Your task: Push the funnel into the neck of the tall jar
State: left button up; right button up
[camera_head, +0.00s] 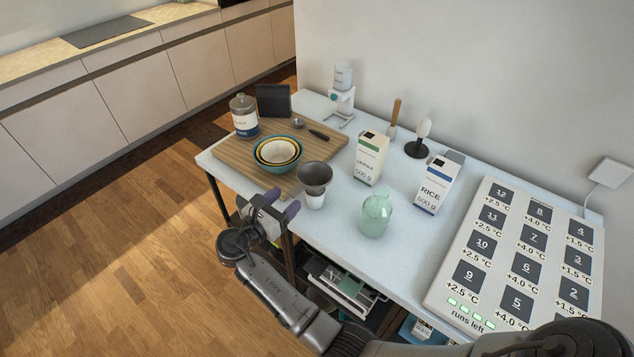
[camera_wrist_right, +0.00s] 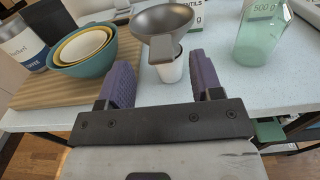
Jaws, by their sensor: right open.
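The dark grey funnel (camera_head: 315,174) sits mouth up in a small white cup (camera_head: 314,202) near the table's front edge. In the right wrist view the funnel (camera_wrist_right: 163,22) shows a tab on its near side, above the cup (camera_wrist_right: 171,72). A pale green glass jar (camera_head: 374,216) stands upright to the right of the funnel, apart from it; it also shows in the right wrist view (camera_wrist_right: 259,42). My right gripper (camera_head: 281,203) is open and empty, just in front of the cup and funnel. Its purple fingers point toward them. My left gripper is not in view.
A wooden board (camera_head: 231,150) with nested bowls (camera_head: 277,155) and a labelled jar (camera_head: 244,117) lies at left. Two cartons, a lentils one (camera_head: 370,158) and a rice one (camera_head: 434,186), stand behind the green jar. A large numbered panel (camera_head: 515,262) fills the right end.

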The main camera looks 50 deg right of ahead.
aim_at(296, 190)
jog(key=d+b, duration=0.4)
jog(key=shift+w+d+f, duration=0.2)
jog(key=shift+d, duration=0.15)
jog(key=shift+d+r, duration=0.1)
jog(key=shift+d, duration=0.2)
jog(key=shift+c, duration=0.2)
jog(key=c, duration=0.6)
grip_shut()
